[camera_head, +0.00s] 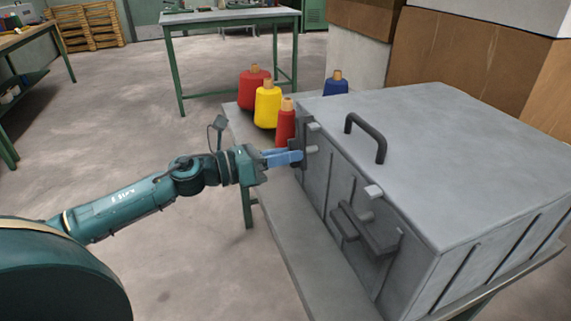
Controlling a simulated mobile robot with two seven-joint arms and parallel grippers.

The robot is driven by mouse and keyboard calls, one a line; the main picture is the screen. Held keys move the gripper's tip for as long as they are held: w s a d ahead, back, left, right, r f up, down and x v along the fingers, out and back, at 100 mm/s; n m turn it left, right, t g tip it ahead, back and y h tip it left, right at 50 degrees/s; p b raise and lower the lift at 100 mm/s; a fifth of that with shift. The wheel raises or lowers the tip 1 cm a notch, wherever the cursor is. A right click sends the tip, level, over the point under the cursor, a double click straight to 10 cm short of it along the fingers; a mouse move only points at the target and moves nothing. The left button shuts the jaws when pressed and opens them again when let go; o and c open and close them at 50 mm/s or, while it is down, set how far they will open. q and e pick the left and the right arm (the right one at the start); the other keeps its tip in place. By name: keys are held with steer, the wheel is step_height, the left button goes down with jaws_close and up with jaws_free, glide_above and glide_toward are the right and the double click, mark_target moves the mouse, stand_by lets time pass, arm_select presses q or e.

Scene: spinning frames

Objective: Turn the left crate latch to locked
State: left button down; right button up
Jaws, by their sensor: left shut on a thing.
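The grey metal crate (465,125) stands on a grey bench at the right, with a dark handle (368,138) on its lid. The left crate latch (304,131) is a dark piece on the crate's front face near its far left end; it looks roughly upright and is partly hidden by my gripper. The right latch (372,238) is a dark bar lying roughly along the front face. My left gripper (290,158) reaches in from the left, its blue fingers shut on the left latch. My right gripper is out of view.
Red, yellow and blue thread spools stand behind the left latch, including a yellow one (267,105) and a small red one (285,122) close to my gripper. The bench edge (290,265) runs below the crate front. Open floor (180,265) lies to the left.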

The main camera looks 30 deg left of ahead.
arm_select(q)
steer(key=m+b, duration=0.2)
steer(key=m, duration=0.1)
steer(key=shift+m, duration=0.3)
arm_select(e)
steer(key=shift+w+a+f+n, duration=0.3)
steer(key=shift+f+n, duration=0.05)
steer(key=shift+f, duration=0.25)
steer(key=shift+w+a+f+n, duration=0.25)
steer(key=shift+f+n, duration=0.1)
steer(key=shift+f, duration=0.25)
arm_select(q)
steer(key=c, duration=1.4)
jaws_free()
steer(key=shift+c, duration=0.2)
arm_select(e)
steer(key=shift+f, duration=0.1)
arm_select(q)
steer(key=shift+b, duration=0.3)
